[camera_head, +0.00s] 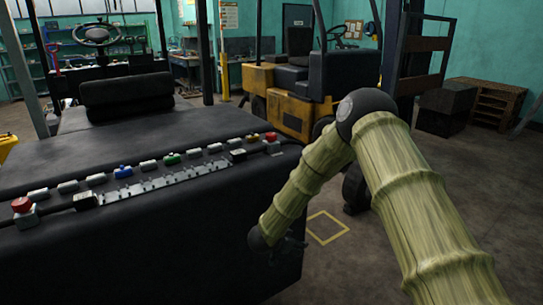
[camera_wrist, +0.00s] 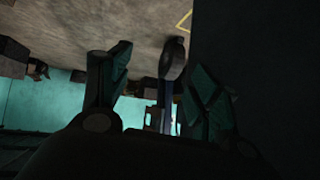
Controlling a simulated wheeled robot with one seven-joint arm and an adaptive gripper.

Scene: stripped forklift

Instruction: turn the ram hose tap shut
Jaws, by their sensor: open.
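A row of small coloured fittings runs along the edge of the dark stripped forklift (camera_head: 60,262). It has a red knob at the near left (camera_head: 22,205), a blue one (camera_head: 123,172), a green one (camera_head: 172,158), an orange one (camera_head: 252,138) and a red knob at the far right (camera_head: 271,137). I cannot tell which, if any, is the ram hose tap. My gripper (camera_head: 290,248) hangs low beside the forklift's right side, well below the row. In the wrist view its two fingers (camera_wrist: 158,82) are apart, with nothing held between them.
A yellow forklift (camera_head: 290,105) stands behind, with a dark mast (camera_head: 420,45) at right. A yellow square (camera_head: 328,227) is marked on the floor. Wooden pallets (camera_head: 497,100) stand at the back right. The floor right of my arm is clear. A dark surface fills the wrist view's right side.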

